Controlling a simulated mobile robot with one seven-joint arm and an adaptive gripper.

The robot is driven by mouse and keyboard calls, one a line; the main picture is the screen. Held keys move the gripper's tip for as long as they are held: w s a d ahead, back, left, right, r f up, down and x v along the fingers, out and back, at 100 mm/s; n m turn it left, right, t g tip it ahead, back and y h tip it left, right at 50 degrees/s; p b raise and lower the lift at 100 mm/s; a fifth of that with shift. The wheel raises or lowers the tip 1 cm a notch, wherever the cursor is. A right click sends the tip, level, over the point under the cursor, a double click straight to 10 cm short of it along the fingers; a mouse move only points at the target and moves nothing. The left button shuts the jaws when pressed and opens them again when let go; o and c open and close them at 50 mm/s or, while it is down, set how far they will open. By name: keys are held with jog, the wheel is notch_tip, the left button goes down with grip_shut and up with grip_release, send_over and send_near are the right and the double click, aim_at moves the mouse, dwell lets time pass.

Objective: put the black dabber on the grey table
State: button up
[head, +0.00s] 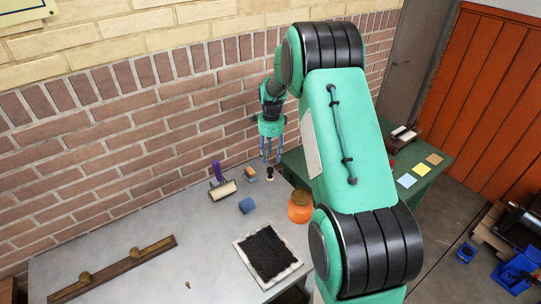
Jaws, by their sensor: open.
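A small black dabber (269,176), dark with a paler part, stands near the back right edge of the grey table (150,225). My gripper (270,158) is open and points down just above and behind the dabber in the picture. Its blue fingers appear apart from the dabber, with nothing seen between them. The exact height of the fingertips over the table is hard to tell.
Near the dabber are a wooden block (251,172), a blue block (247,205), a roller (222,189) and an orange jar (300,206). A black inked slab (268,254) lies in front. A green table (428,150) adjoins right. The grey table's middle left is clear.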

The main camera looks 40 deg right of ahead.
jog(key=shift+r, duration=0.1)
jog(key=s+a+r+n+t, duration=0.1)
jog(key=s+a+r+n, duration=0.45)
jog(key=a+r, duration=0.45)
jog(key=s+a+r+n+t, duration=0.1)
jog(key=s+a+r+n, duration=0.5)
jog(key=r, duration=0.7)
jog(key=s+a+r+n+t, duration=0.1)
jog(key=s+a+n, duration=0.5)
jog(key=s, duration=0.7)
jog(key=s+a+r+n+t, duration=0.2)
jog(key=s+a+r+n, duration=0.2)
jog(key=s, duration=0.9)
jog(key=a+n, duration=0.2)
jog(key=a, duration=0.2)
jog(key=shift+s+r+t, duration=0.25)
jog(key=shift+s+t, duration=0.05)
jog(key=shift+s, duration=0.1)
jog(key=shift+a, duration=0.1)
